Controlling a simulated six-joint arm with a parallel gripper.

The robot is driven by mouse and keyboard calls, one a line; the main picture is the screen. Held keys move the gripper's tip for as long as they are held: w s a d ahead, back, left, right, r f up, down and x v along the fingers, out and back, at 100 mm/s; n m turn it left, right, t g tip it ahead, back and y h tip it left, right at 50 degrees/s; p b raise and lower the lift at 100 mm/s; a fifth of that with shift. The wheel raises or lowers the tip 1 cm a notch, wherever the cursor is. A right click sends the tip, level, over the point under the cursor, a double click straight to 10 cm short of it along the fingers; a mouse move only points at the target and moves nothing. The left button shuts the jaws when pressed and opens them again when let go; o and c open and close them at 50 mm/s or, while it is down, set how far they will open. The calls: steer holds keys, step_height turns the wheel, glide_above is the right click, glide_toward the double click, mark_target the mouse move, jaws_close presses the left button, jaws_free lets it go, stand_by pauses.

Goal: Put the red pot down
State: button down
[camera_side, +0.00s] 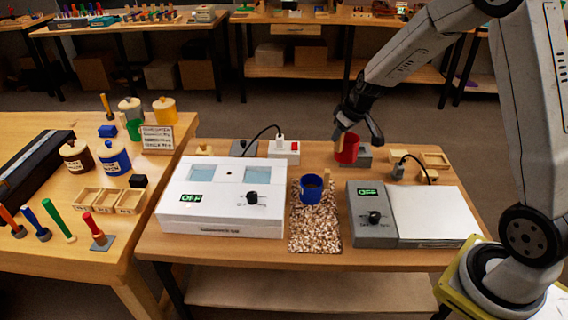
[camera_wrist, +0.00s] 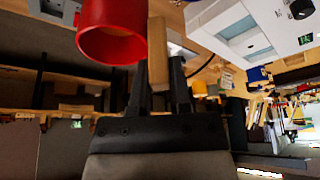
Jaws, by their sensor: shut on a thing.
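The red pot (camera_side: 347,148) is held up at the back of the middle table, in front of a grey block. It also shows large at the top of the wrist view (camera_wrist: 110,32), with its round rim facing the camera. My gripper (camera_side: 341,136) is shut on the pot's wooden handle, which shows between the fingers in the wrist view (camera_wrist: 157,52). Whether the pot's base touches anything below is hard to tell. A blue pot (camera_side: 311,189) stands on a speckled mat (camera_side: 315,230) in the middle of the table.
A white box with two windows and an OFF display (camera_side: 222,198) stands left of the mat. A grey unit with an OFF display (camera_side: 371,215) and a white plate (camera_side: 436,215) stand right. A power strip (camera_side: 284,150) and wooden trays (camera_side: 436,160) lie at the back.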

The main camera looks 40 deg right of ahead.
steer(key=shift+r, duration=0.1)
stand_by(0.3)
step_height(320, 180, up, 6)
steer(key=shift+s+f, duration=0.1)
steer(key=s+a+n+g+y, duration=0.2)
steer(key=s+a+n+g, duration=0.3)
steer(key=s+n, duration=0.8)
steer(key=s+a+n+g+y, duration=0.1)
steer(key=s+a+n+g, duration=0.2)
steer(key=s+a+n, duration=0.85)
steer(key=w+d+f+n, duration=0.1)
steer(key=d+f+n, duration=0.1)
steer(key=d+f, duration=0.2)
steer(key=shift+w+f+t, duration=0.25)
steer(key=shift+f+t, duration=0.05)
steer(key=shift+f, duration=0.3)
steer(key=shift+n, duration=0.25)
steer(key=w+f, duration=0.9)
steer(key=w, duration=0.4)
steer(key=shift+w+d+f, duration=0.15)
steer(key=shift+w+d, duration=0.1)
